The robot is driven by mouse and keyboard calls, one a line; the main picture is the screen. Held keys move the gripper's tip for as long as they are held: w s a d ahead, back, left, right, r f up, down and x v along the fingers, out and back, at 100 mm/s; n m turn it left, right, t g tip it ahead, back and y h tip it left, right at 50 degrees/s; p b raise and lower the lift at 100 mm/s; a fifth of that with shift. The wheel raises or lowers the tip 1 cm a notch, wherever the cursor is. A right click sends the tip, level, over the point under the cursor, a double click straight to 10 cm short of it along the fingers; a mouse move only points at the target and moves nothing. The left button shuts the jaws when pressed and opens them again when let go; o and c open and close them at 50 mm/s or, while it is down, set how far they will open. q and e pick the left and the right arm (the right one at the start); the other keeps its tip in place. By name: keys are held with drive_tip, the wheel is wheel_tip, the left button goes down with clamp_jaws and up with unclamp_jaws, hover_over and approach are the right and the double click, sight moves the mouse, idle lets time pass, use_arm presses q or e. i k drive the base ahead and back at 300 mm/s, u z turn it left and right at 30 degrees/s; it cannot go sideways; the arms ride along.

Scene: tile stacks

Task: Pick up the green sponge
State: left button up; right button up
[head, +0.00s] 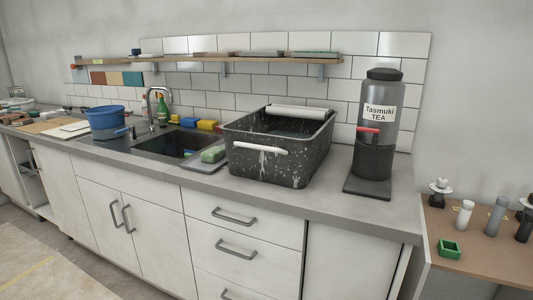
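The green sponge (213,154) is a small green block near the right edge of the sink (160,145). It rests on or beside a flat grey tray (189,165) on the grey countertop, just left of a large speckled black tub. Its right end comes close to the tub; I cannot tell whether they touch. Neither of my grippers shows in the head view.
The speckled tub (262,167) has white handles. A black tea dispenser (376,135) stands to its right. A blue pot (106,122) is left of the sink, and yellow and blue blocks (195,123) lie behind it. The countertop front edge (300,208) is clear.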

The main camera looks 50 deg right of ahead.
sight(215, 154)
drive_tip(key=z, duration=1.15)
